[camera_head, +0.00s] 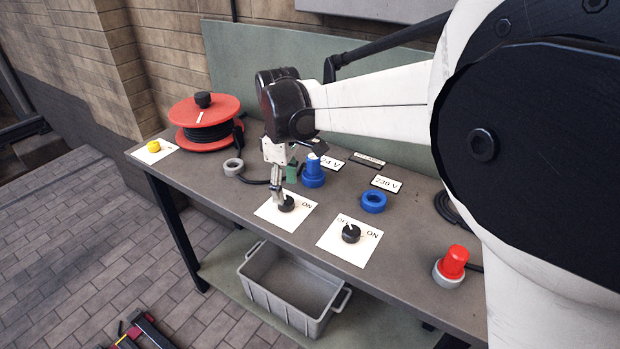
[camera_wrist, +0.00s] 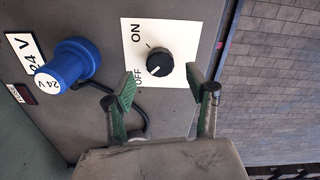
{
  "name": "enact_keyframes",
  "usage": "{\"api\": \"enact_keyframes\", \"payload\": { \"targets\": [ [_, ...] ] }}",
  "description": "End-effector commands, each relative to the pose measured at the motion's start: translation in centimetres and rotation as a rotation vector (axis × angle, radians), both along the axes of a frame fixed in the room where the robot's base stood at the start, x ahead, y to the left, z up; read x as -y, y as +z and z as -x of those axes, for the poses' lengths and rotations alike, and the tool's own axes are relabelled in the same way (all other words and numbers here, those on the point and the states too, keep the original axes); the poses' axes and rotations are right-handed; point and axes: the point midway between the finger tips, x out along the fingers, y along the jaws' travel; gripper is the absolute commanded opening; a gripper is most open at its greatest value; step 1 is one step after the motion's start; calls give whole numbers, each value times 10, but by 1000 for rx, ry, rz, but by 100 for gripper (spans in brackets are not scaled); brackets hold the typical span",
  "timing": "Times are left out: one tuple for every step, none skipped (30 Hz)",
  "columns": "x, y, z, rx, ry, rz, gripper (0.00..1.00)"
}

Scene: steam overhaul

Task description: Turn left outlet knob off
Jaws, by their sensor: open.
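The left outlet knob (camera_head: 287,204) is black and round. It sits on a white plate (camera_head: 267,214) marked ON near the front edge of the bench. My gripper (camera_head: 280,190) is over this knob, pointing down. In the wrist view the knob (camera_wrist: 160,66) lies just ahead of the gap between the green fingertips of my gripper (camera_wrist: 163,83). The fingers are open and stand apart on either side, with nothing held. The plate (camera_wrist: 182,28) reads ON and OFF there.
A second black knob (camera_head: 351,233) is to the right. A blue plug (camera_head: 313,173) stands behind the left knob, and a blue ring (camera_head: 373,201) lies behind the second.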

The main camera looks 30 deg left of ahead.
Motion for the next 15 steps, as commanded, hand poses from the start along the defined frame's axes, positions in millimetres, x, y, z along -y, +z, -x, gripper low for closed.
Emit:
{"api": "enact_keyframes", "payload": {
  "targets": [
    [0,11,0,0,0,0,52],
    [0,18,0,0,0,0,52],
    [0,26,0,0,0,0,52],
    [0,32,0,0,0,0,52],
    [0,37,0,0,0,0,52],
    [0,44,0,0,0,0,52],
    [0,48,0,0,0,0,52],
    [0,53,0,0,0,0,52],
    [0,58,0,0,0,0,52],
    [0,62,0,0,0,0,52],
    [0,65,0,0,0,0,52],
    [0,68,0,0,0,0,52],
    [0,70,0,0,0,0,52],
    [0,72,0,0,0,0,52],
    [0,74,0,0,0,0,52]
  ]
}}
